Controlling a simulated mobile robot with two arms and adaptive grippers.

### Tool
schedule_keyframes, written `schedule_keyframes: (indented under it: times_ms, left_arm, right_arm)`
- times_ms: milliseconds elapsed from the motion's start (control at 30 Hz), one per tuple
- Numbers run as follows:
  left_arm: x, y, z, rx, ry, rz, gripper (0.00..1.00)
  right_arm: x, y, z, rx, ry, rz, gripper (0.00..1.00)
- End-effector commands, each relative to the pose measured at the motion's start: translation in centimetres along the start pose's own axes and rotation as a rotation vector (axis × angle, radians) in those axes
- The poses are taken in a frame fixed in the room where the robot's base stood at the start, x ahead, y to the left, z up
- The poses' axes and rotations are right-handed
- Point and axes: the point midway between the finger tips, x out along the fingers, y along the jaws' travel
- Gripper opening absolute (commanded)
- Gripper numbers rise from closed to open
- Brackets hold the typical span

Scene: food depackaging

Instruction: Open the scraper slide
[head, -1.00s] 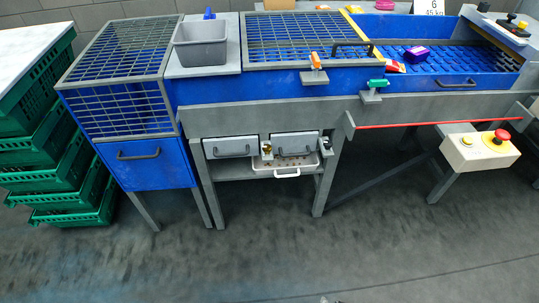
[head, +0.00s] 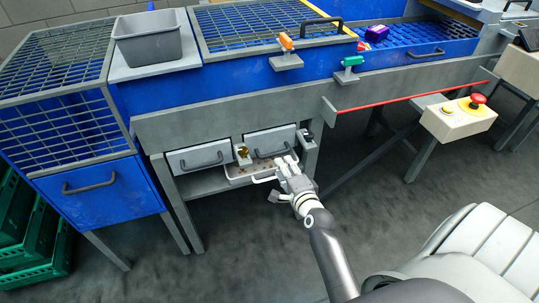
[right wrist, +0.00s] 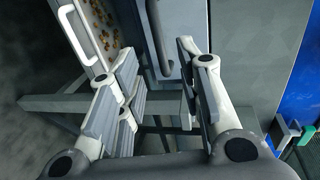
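I cannot tell for certain which part is the scraper slide. Two grey drawer fronts sit under the machine: a left one (head: 183,163) and a right one (head: 257,141), each with a dark bar handle. My right gripper (head: 280,174) is in front of the right drawer, beside a white-handled tray (head: 235,171). In the right wrist view my right gripper (right wrist: 157,72) is open and empty, its fingers apart. A dark handle (right wrist: 157,38) lies just ahead, between the finger directions, with no clear contact. The tray (right wrist: 83,40) holds brown bits. My left gripper is not in view.
A small brass-coloured part (head: 242,151) sits between the drawers. A blue box with a handle (head: 95,190) stands left. The floor in front is clear.

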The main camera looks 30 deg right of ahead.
Motion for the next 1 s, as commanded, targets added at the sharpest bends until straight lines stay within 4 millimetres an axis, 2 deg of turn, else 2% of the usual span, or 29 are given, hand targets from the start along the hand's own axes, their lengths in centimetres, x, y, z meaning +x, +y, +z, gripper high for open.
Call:
schedule_keyframes:
  times_ms: [300,500,700,1000]
  left_arm:
    - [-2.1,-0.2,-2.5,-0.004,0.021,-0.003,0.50]
    - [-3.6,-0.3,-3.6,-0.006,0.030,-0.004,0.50]
    - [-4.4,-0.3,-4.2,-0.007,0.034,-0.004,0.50]
    - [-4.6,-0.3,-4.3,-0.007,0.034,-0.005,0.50]
  right_arm:
    - [5.6,0.1,0.0,-0.002,0.000,-0.001,0.33]
    - [8.0,0.1,0.0,-0.001,-0.001,0.000,0.33]
    - [9.0,0.1,0.0,-0.003,-0.001,0.000,0.33]
    - [9.1,0.1,0.0,-0.003,-0.001,0.001,0.33]
